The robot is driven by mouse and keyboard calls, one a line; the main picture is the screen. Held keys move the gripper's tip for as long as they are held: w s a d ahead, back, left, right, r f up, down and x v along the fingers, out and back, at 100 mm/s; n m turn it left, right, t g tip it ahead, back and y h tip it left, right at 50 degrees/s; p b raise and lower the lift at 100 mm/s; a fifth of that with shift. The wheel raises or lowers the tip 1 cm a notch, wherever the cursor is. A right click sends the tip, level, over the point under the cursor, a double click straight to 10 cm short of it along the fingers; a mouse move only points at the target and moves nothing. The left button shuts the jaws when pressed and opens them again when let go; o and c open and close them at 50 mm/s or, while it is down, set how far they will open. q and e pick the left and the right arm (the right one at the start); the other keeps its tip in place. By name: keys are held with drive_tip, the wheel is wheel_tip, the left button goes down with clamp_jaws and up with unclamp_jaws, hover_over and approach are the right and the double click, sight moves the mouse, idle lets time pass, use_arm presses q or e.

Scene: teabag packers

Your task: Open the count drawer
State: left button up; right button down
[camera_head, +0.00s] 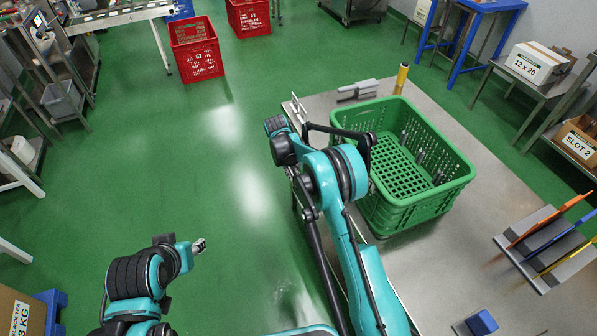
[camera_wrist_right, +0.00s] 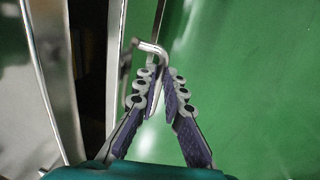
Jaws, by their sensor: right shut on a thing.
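In the right wrist view my right gripper (camera_wrist_right: 160,82) is shut on a bent metal handle (camera_wrist_right: 152,47). The handle stands beside a narrow upright metal panel (camera_wrist_right: 116,60), which looks like the count drawer's front. A dark gap lies between this panel and a wider metal surface to its left; how far the drawer is open I cannot tell.
A green crate (camera_head: 405,215) with several small dark items stands on the table beside my right arm. Behind it are a grey device (camera_head: 357,90) and a yellow cylinder (camera_head: 402,74). The green floor left of the table is clear. Red crates (camera_head: 197,62) stand farther back.

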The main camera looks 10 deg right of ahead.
drive_tip(key=s+a, duration=0.2)
drive_tip(key=a, duration=1.1)
drive_tip(key=s+a, duration=0.3)
drive_tip(key=a, duration=1)
drive_tip(key=shift+a, duration=0.15)
drive_tip(key=c, duration=1.9)
unclamp_jaws()
drive_tip(key=shift+r, duration=0.1)
drive_tip(key=r, duration=0.3)
drive_tip(key=a+r, duration=0.1)
drive_tip(key=r, duration=0.3)
drive_tip(key=a+r, duration=0.1)
drive_tip(key=r, duration=0.3)
drive_tip(key=shift+s+a+r, duration=0.15)
drive_tip(key=shift+s+r, duration=0.1)
drive_tip(key=shift+s, duration=0.05)
